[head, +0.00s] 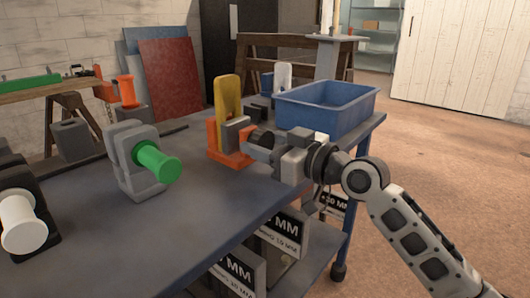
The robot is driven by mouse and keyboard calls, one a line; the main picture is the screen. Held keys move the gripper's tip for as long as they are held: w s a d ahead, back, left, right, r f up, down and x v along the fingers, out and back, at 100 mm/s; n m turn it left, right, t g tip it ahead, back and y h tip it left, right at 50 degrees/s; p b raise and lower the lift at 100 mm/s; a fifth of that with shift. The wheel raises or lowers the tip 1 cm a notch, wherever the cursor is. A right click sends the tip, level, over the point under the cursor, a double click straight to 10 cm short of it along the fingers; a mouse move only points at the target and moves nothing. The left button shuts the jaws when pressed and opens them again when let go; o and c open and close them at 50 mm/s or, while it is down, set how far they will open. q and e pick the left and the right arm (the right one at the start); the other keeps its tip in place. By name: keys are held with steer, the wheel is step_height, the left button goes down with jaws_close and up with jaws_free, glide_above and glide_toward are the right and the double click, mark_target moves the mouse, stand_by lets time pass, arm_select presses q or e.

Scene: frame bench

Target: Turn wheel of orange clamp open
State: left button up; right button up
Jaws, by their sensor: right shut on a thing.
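The orange clamp (215,140) stands on the bench at centre, with an orange base, a grey block and a tall yellow plate (228,97) upright behind it. My right gripper (257,142) reaches in from the right at the clamp's right side. It is shut on the clamp's wheel, which its fingers and body mostly hide. How far the wheel is turned cannot be told. My left gripper is not in view.
On the bench (215,205), a grey clamp with a green handle (158,163) and a black one with a white handle (22,222) stand left. A blue bin (325,112) sits behind my right gripper. The bench front centre is clear.

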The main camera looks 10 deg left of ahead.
steer(key=shift+f+n+b, duration=0.1)
steer(key=shift+n+b, duration=0.55)
steer(key=shift+n, duration=0.45)
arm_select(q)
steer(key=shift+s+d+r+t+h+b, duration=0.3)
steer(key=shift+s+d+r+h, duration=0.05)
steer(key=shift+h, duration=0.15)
arm_select(e)
steer(key=shift+n, duration=0.6)
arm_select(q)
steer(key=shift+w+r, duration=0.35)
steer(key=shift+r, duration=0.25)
arm_select(e)
steer(key=o, duration=0.9)
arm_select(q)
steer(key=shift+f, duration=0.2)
arm_select(e)
steer(key=shift+o, duration=0.3)
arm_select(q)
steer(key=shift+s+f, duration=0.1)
arm_select(e)
steer(key=shift+s+d, duration=0.1)
